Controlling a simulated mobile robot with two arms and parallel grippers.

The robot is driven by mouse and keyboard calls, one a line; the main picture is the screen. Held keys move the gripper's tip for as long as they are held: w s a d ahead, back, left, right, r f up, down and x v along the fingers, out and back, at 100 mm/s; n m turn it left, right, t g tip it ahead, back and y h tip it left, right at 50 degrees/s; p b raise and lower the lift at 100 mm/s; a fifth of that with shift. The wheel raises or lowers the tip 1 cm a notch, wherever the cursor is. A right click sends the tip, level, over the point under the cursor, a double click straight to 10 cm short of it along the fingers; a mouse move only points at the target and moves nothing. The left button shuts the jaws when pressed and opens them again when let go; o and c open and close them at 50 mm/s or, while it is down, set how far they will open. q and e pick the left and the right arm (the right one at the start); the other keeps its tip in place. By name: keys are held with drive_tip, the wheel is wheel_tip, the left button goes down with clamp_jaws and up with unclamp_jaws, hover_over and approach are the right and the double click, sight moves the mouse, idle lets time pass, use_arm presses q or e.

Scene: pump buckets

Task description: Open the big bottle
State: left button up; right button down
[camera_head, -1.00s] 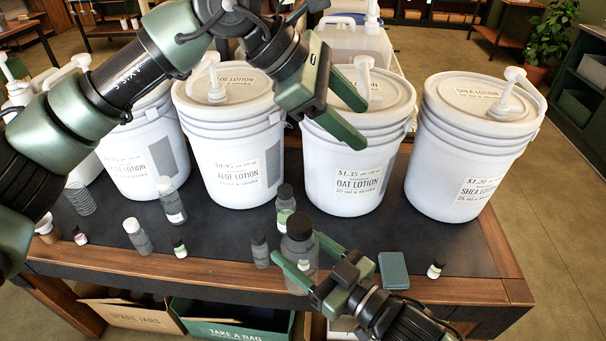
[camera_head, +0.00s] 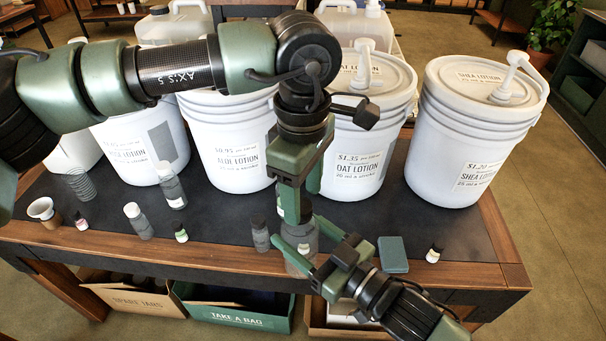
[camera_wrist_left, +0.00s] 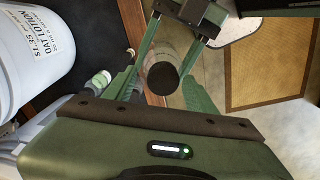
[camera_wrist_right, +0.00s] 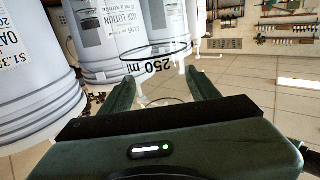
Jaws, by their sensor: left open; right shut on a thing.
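The big bottle (camera_head: 301,241) is a clear grey bottle with a dark cap, standing near the table's front edge. My right gripper (camera_head: 296,256) is shut on its body from the front right. In the right wrist view its see-through wall (camera_wrist_right: 155,66) with a "250 ml" print is between the fingers. My left gripper (camera_head: 297,214) points down from above the bottle with its fingers apart. In the left wrist view the dark cap (camera_wrist_left: 163,78) lies between the open fingers of the left gripper (camera_wrist_left: 160,88). The left gripper hides the cap in the head view.
White lotion buckets with pumps, such as the oat lotion bucket (camera_head: 352,155), line the back of the table. Several small bottles (camera_head: 138,220) stand to the left. A bottle (camera_head: 260,235) stands close by on the left. A teal block (camera_head: 392,254) lies to the right.

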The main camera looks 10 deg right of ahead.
use_arm(q)
drive_tip(key=shift+f, duration=0.5)
clamp_jaws()
drive_tip(key=shift+w+d, duration=0.1)
drive_tip(key=shift+r, duration=0.1)
drive_tip(key=n, duration=0.5)
drive_tip(key=shift+w, duration=0.2)
drive_tip(key=n, duration=0.4)
drive_tip(key=shift+w+n, duration=0.1)
drive_tip(key=shift+n, duration=0.3)
drive_tip(key=shift+r, duration=0.1)
